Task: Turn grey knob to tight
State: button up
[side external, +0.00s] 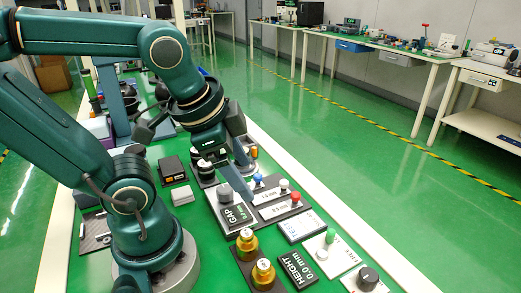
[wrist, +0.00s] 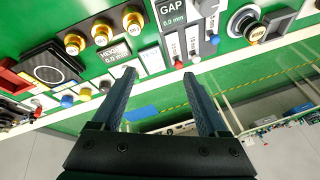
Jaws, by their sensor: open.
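A grey cylindrical knob (side external: 224,192) stands on the plate marked GAP in the side external view. In the wrist view the same knob (wrist: 206,5) is cut by the top edge, right of the GAP display. A darker grey knob (side external: 367,278) stands on a white plate at the near end in the side external view. I cannot read a tight marking on either. My gripper (wrist: 160,74) is open and empty in the wrist view, its two fingers spread apart. Both grey knobs are outside the fingers.
Sliders with blue, white and red (side external: 296,197) caps stand beside the GAP plate. Gold knobs (side external: 246,241) stand by the HEIGHT display (side external: 298,268). A green-tipped lever (side external: 330,236) stands on a white plate. Green floor is open beyond the bench edge.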

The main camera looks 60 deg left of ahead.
aim_at(225, 189)
jog(key=a+f+m+g+y, duration=0.1)
jog(key=a+f+m+g, duration=0.1)
jog(key=a, duration=0.1)
jog(key=w+a+f+m+g+y, duration=0.1)
jog(key=a+f+m+g, duration=0.1)
jog(key=a, duration=0.1)
jog(key=w+a+f+m+g, duration=0.1)
jog(key=a+f+m+g, duration=0.1)
jog(key=a, duration=0.1)
jog(key=shift+w+a+f+m+g+y, duration=0.2)
jog(key=shift+w+a+m+g+y, duration=0.05)
jog(key=shift+m+g+y, duration=0.15)
jog(key=shift+s+a+f+g, duration=0.2)
jog(key=shift+f+g, duration=0.1)
jog(key=shift+f, duration=0.3)
jog(key=shift+x, duration=2.4)
jog(key=shift+d, duration=0.1)
grip_shut()
